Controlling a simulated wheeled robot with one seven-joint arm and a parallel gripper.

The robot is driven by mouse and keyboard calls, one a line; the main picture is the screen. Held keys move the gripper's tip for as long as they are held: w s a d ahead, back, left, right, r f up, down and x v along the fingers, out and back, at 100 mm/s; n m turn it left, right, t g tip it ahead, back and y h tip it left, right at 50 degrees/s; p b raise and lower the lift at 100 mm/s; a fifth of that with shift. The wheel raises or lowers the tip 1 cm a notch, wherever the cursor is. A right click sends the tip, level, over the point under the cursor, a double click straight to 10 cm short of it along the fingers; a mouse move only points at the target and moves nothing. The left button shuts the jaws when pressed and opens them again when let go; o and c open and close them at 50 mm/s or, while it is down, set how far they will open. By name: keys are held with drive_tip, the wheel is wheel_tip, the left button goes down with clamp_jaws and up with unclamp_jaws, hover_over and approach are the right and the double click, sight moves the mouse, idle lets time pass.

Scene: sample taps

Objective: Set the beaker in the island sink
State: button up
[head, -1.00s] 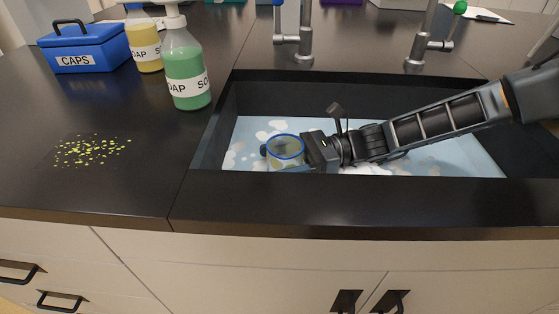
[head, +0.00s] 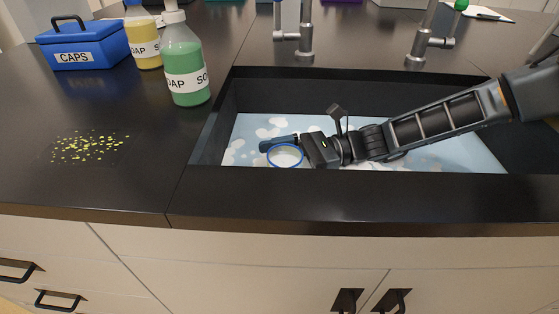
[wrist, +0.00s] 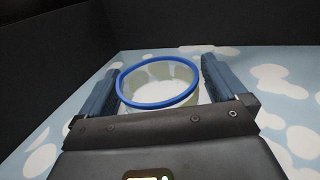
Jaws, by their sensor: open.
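The beaker (head: 285,156), clear with a blue rim, is inside the island sink (head: 222,122), near its left end. It also shows in the wrist view (wrist: 158,84), upright between my fingers, with a gap on the right side. My gripper (head: 280,149) is open around the beaker, low in the sink. In the wrist view its two dark blue fingers (wrist: 155,92) stand apart on either side of the beaker. The beaker's base is partly hidden by the front sink edge and my gripper body.
The sink floor (wrist: 275,85) is pale blue with white patches. Two taps (head: 305,45) stand behind the sink. A green soap bottle (head: 184,62), a yellow soap bottle (head: 143,42) and a blue caps box (head: 83,45) stand on the counter at left. Yellow specks (head: 90,147) lie on the counter.

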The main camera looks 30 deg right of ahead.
drive_tip(key=shift+s+f, duration=0.1)
drive_tip(key=shift+r+p, duration=0.5)
drive_tip(key=shift+r, duration=0.1)
drive_tip(key=v, duration=1.2)
drive_tip(key=shift+r, duration=0.15)
